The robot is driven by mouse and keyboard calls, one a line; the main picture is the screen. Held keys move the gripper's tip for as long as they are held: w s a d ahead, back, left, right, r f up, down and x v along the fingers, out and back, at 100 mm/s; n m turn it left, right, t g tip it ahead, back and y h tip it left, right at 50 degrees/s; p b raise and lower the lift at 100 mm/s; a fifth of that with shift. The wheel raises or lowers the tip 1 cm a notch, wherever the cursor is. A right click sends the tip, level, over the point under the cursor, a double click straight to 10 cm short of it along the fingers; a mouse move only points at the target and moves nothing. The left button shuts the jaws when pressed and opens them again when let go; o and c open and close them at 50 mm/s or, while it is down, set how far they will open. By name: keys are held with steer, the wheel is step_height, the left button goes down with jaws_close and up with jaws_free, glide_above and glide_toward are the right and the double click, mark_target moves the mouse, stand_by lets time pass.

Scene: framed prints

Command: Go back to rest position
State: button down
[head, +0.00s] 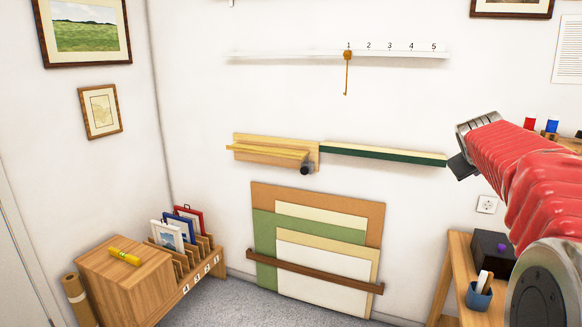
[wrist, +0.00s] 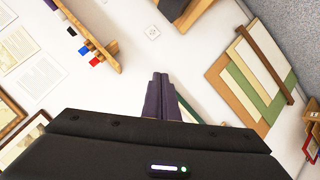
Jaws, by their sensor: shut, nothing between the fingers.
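My gripper (head: 461,166) is at the right of the head view, at the end of my red-sleeved arm. It is raised in front of the white wall, and overlaps the right end of the green-edged rail in the picture. In the wrist view my gripper (wrist: 160,78) shows its two dark fingers together, with nothing between them. The fingers point over bare wall. No task object is named.
A white numbered rail (head: 400,55) holds an orange hook with a hanging cord. Below are a wooden ledge (head: 265,152), leaning boards (head: 320,285), and a cabinet (head: 125,290) beside slotted framed prints. A desk (head: 455,275) stands right, below my arm.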

steer(key=s+a+f+y, duration=0.2)
steer(key=s+a+f, duration=0.1)
steer(key=s+a, duration=0.75)
steer(key=s+a+f+g+y, duration=0.2)
steer(key=s+a+f, duration=0.7)
steer(key=s+a, duration=0.2)
steer(key=s+a+f+m+g+y, duration=0.1)
steer(key=s+a+f+y, duration=0.2)
steer(key=s+a+f, duration=0.6)
steer(key=s+a, duration=0.3)
steer(key=s, duration=0.2)
steer(key=shift+s+f+g+y, duration=0.2)
steer(key=shift+s+g+y, duration=0.1)
steer(key=shift+s+g, duration=0.1)
